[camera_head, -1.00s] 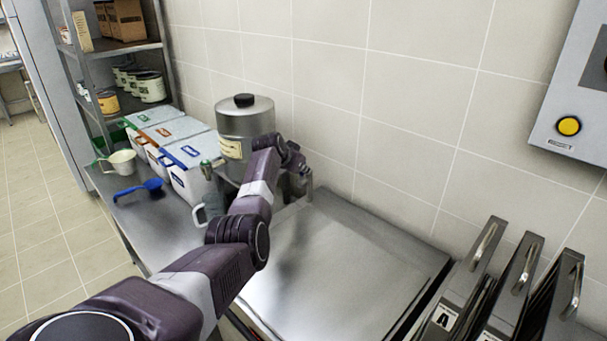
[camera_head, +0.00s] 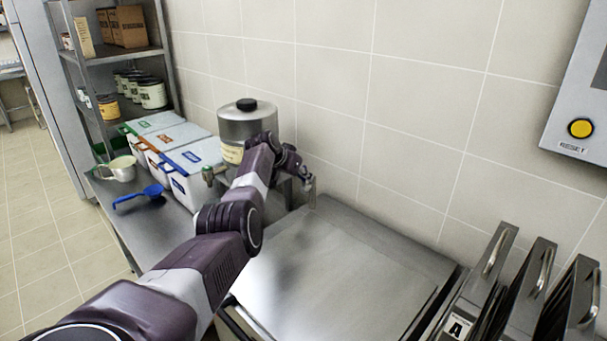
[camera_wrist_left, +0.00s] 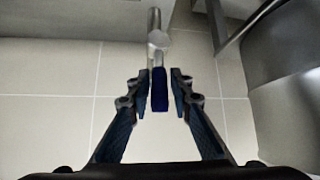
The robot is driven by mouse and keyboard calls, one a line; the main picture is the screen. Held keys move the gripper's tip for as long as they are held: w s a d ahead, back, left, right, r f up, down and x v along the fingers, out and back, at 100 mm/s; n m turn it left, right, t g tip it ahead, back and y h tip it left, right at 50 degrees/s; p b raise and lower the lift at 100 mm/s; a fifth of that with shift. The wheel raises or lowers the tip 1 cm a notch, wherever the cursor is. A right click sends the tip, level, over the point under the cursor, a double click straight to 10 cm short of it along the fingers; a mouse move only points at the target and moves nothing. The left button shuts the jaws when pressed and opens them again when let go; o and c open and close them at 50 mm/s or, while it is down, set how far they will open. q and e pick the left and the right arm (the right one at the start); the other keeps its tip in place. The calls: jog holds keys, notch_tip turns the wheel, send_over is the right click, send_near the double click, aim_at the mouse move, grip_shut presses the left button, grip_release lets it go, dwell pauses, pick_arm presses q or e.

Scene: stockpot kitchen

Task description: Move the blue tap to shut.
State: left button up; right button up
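The blue tap's blue lever (camera_wrist_left: 160,90) shows in the left wrist view, joined to a metal stem (camera_wrist_left: 156,40) above it. My left gripper (camera_wrist_left: 160,88) is open, with one finger on each side of the lever. Narrow gaps seem to remain between the lever and the pads. In the head view my left gripper (camera_head: 290,163) is beside the steel urn (camera_head: 245,125), near a metal tap fitting (camera_head: 309,185) by the wall. No blue lever can be made out there. My right gripper is not in view.
A flat steel surface (camera_head: 330,270) lies clear to the right.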

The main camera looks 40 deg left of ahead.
pick_arm(q)
jog(key=shift+o, duration=1)
jog(key=shift+w+a, duration=0.1)
jog(key=shift+a, duration=0.05)
jog(key=shift+r, duration=0.25)
jog(key=shift+s+r, duration=0.35)
jog(key=shift+s, duration=0.1)
jog(key=v, duration=1)
jog(key=shift+s, duration=0.35)
jog(key=shift+r, duration=0.15)
